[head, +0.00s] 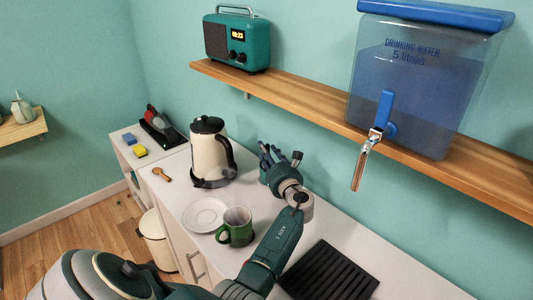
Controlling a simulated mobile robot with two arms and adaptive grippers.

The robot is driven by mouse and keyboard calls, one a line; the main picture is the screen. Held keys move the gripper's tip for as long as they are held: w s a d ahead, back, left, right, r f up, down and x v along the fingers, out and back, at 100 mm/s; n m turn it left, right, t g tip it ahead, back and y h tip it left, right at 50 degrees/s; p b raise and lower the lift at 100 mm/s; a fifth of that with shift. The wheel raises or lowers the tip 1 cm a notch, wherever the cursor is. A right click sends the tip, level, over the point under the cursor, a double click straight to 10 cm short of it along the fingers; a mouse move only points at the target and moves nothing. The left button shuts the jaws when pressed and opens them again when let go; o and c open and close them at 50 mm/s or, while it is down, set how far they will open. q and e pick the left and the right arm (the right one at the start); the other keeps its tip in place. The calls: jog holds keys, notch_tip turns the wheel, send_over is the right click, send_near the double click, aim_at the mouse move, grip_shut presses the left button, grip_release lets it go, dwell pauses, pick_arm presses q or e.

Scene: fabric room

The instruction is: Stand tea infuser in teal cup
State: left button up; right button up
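A green cup (235,229) with a pale inside stands upright on the white counter, beside a white saucer (204,215). It looks more green than teal. I cannot make out a tea infuser for certain. A small brown spoon-like item (161,174) lies at the counter's left end. My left gripper (281,158) is over the back of the counter, right of the kettle and beyond the cup. Its fingers look spread apart, and I see nothing between them. My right gripper is not in view.
A cream kettle (208,155) stands on the counter behind the saucer. A black ribbed mat (329,273) lies at the right front. A wooden shelf (300,101) overhead carries a teal radio (237,42) and a blue water dispenser (420,85), whose tap hangs below the shelf.

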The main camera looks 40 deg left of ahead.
pick_arm(q)
jog(key=b+v, duration=0.1)
jog(key=v, duration=1)
jog(key=shift+d+f, duration=0.15)
jog(key=shift+d, duration=0.15)
